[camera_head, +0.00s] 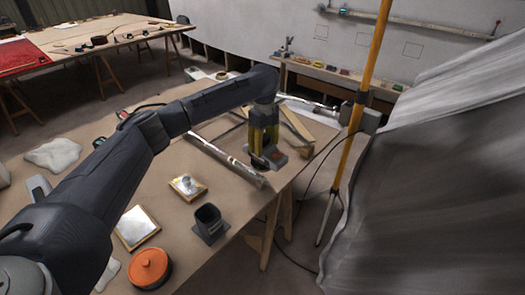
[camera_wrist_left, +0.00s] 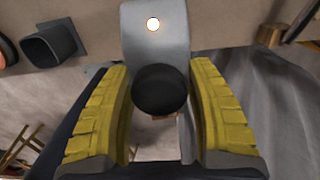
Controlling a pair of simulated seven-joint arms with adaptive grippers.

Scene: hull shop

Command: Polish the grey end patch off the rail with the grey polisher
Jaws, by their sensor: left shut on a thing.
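My left gripper (camera_head: 264,146) is shut on the black knob of the grey polisher (camera_head: 277,160), near the front right edge of the bench. In the left wrist view the polisher (camera_wrist_left: 152,40) shows as a grey plate with a pale round spot, its knob between the yellow fingers of my left gripper (camera_wrist_left: 158,72). The shiny metal rail (camera_head: 220,158) lies slanting across the bench, its near end just left of and below the polisher. I cannot tell whether the polisher touches the rail. The grey end patch is not clearly seen. My right gripper is not in view.
A dark square cup (camera_head: 209,222) on a base, a small yellow-edged block (camera_head: 187,186), a framed pale plate (camera_head: 136,228) and an orange round pot (camera_head: 149,267) stand on the bench (camera_head: 175,220). A yellow pole (camera_head: 366,85) and a grey sheet (camera_head: 430,190) are at right.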

